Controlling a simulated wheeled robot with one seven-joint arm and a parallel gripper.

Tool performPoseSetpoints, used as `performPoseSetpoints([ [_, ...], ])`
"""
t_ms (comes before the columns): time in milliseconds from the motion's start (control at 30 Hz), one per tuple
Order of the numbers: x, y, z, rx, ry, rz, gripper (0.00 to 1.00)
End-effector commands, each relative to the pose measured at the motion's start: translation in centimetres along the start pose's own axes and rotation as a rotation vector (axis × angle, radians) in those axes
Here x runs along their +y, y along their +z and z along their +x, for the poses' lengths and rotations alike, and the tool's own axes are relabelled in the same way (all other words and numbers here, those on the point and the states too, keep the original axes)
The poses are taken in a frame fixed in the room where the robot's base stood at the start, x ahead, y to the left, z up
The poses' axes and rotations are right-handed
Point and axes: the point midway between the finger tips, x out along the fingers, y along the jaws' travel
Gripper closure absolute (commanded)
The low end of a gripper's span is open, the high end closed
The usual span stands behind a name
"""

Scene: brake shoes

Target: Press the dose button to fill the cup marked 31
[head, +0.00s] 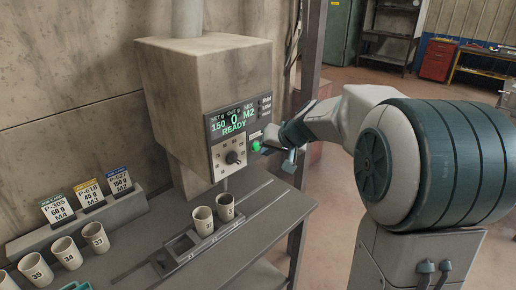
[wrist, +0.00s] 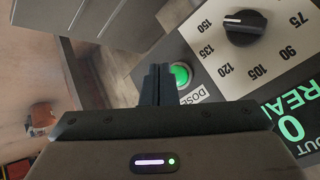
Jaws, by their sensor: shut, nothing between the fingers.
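The dispenser (head: 205,85) has a display (head: 238,118) reading SET 150, OUT 0, M2, READY. The green dose button (head: 256,145) sits on its front; the wrist view shows the button (wrist: 181,74) lit, beside the DOSE label. The dial (wrist: 245,25) has its white mark towards 150. My gripper (head: 268,149) is shut and empty, close in front of the button; in the wrist view its fingertips (wrist: 160,70) appear just left of it. I cannot tell whether they touch. Two white cups, one (head: 202,222) and another (head: 225,207), stand at the slide below; their full numbers are unclear.
Cups 35 (head: 37,272), 34 (head: 67,253) and 33 (head: 96,237) stand at the left of the bench. Behind them, a stand holds cards P-305 (head: 58,209), P-618 (head: 89,194) and P-527 (head: 119,181), the last reading 150 g, M2. A metal post (head: 312,60) rises behind my gripper.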

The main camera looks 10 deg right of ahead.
Motion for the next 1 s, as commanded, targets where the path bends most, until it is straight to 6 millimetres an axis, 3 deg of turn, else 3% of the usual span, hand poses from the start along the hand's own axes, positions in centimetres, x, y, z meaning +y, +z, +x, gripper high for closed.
performPoseSetpoints([
  [1000, -0.65, -0.65, 0.88, 0.0, 0.0, 0.0, 1.0],
])
